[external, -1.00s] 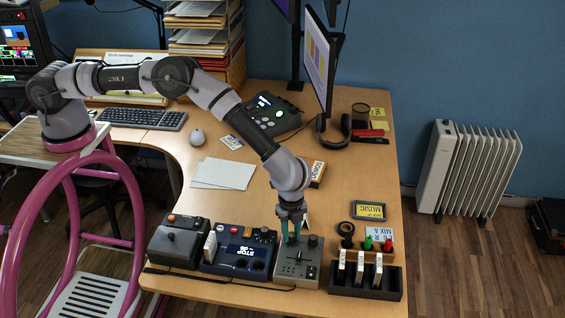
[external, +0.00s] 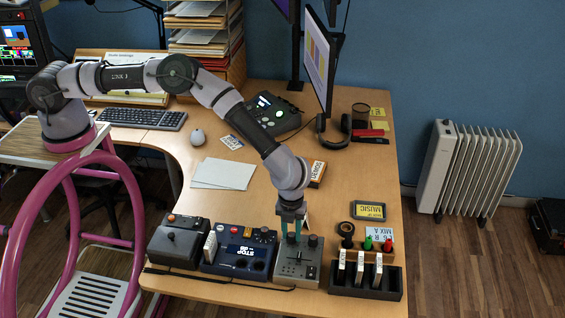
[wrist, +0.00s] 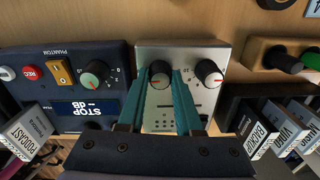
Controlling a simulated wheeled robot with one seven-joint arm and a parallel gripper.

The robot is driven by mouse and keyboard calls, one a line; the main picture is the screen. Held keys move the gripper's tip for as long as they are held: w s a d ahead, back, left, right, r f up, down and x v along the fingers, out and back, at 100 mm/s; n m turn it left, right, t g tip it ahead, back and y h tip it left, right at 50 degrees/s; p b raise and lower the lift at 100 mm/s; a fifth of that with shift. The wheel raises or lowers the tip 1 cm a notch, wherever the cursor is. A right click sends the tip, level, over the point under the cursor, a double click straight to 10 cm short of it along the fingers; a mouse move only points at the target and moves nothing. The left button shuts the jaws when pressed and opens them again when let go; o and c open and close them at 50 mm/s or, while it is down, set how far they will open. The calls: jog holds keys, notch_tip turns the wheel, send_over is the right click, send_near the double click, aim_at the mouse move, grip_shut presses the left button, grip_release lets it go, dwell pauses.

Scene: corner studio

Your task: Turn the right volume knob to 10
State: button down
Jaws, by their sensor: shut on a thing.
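The mixer (wrist: 188,54) is a grey panel with two dark round knobs and a fader slot; it also shows in the external view (external: 297,270). My gripper (wrist: 160,80) has its two teal fingers on either side of the left knob (wrist: 160,70) in the wrist view and is shut on it. A red pointer line shows on this knob's face. The other knob (wrist: 209,71) stands free just to the right, with a red pointer and small scale marks that are hard to read. In the external view my gripper (external: 291,234) comes down from above onto the mixer.
A blue-grey recorder (wrist: 85,62) with a STOP display and its own knob sits close on the left. A dark rack (external: 364,291) with several labelled cartridges stands close on the right. Bare desk (external: 240,208) lies behind the mixer.

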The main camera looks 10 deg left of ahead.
aim_at(291, 234)
dwell(0.4)
jog(key=c, duration=0.6)
grip_release()
notch_tip(291, 234, up, 11)
jog(key=shift+a+f, duration=0.1)
jog(key=shift+w, duration=0.1)
dwell(0.3)
